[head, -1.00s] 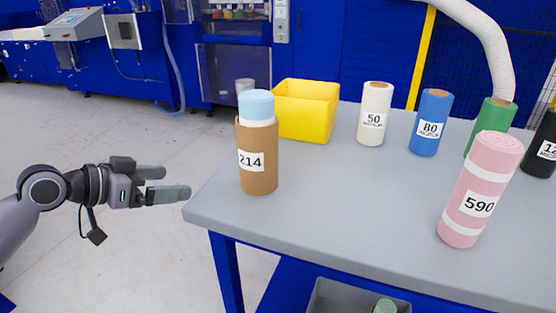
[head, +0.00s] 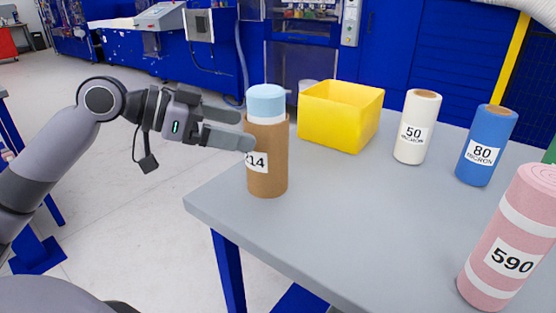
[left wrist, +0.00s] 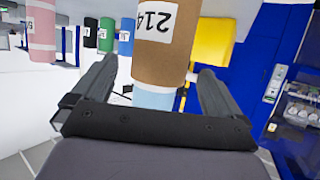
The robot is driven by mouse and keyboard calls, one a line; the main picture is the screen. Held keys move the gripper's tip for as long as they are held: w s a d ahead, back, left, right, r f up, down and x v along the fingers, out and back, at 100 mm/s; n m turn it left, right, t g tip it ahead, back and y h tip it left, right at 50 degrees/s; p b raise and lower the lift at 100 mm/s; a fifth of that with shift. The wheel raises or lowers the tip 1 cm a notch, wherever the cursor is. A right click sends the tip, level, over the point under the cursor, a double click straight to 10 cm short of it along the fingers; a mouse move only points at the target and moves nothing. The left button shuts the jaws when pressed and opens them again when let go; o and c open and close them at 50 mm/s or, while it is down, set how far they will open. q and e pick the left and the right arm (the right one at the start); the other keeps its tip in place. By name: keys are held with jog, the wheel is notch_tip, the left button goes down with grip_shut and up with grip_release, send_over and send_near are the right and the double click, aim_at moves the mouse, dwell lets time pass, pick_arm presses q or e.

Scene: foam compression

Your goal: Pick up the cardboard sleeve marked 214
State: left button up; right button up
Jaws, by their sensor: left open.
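The brown cardboard sleeve marked 214 (head: 268,172) stands upright near the table's left corner, with a light blue and white roll (head: 266,100) sticking out of its top. My left gripper (head: 245,130) is open at the sleeve's upper left, and one finger covers part of the label. In the left wrist view, the sleeve (left wrist: 165,50) appears upside down between the two spread fingers (left wrist: 160,85), with the light blue end (left wrist: 155,98) nearest the palm. I cannot tell whether a finger touches the sleeve. My right gripper is out of view.
The grey table (head: 345,210) also holds a yellow bin (head: 335,120) behind the sleeve.

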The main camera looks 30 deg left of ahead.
aim_at(250, 130)
pick_arm(q)
jog(key=shift+p+x, duration=0.65)
jog(key=shift+x, duration=1.2)
jog(key=shift+p+x, duration=0.35)
jog(key=shift+x, duration=1.2)
jog(key=shift+a, duration=0.1)
jog(key=shift+c, duration=0.3)
jog(key=c, duration=1.1)
jog(key=shift+r, duration=0.15)
